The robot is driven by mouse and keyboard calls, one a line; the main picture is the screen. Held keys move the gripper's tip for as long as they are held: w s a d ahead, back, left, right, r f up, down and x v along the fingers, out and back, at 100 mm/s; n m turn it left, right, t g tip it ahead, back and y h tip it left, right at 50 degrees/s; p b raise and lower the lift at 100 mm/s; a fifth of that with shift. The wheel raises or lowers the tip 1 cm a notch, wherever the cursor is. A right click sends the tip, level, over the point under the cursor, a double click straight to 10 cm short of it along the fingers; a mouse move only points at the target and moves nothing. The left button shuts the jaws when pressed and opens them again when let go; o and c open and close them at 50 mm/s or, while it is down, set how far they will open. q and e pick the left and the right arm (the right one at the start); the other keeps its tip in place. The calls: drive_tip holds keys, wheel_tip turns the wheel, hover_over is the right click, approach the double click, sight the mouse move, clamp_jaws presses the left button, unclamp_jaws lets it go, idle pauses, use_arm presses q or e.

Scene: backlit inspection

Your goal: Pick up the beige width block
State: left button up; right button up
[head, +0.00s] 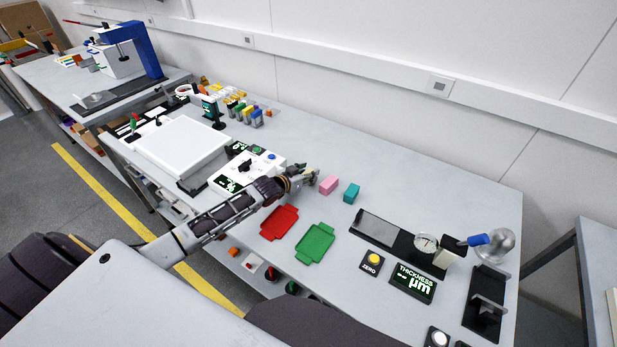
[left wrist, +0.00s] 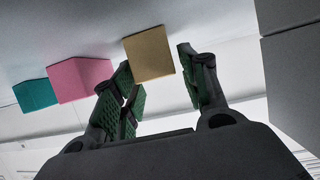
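The beige width block (left wrist: 152,54) sits on the table surface, which lies along the top of the left wrist view. My left gripper (left wrist: 160,85) is open, with one green-padded finger on each side of the block's near end. I cannot tell whether either finger touches it. In the head view my left gripper (head: 305,177) is over the bench, left of the pink block (head: 329,185), and the beige block is largely hidden there. The pink block (left wrist: 80,78) and teal block (left wrist: 36,94) stand in a row beside it. My right gripper is not in view.
A teal block (head: 351,193), a red tray (head: 279,222) and a green tray (head: 315,243) lie nearby. A dial thickness gauge (head: 426,243) stands at right, a white light panel (head: 183,145) at left. The bench behind the blocks is clear.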

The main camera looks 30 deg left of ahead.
use_arm(q)
drive_tip(key=c, duration=0.7)
drive_tip(key=shift+o, duration=0.2)
drive_tip(key=shift+r, duration=0.1)
wheel_tip(320, 180, up, 10)
drive_tip(key=shift+b, duration=0.3)
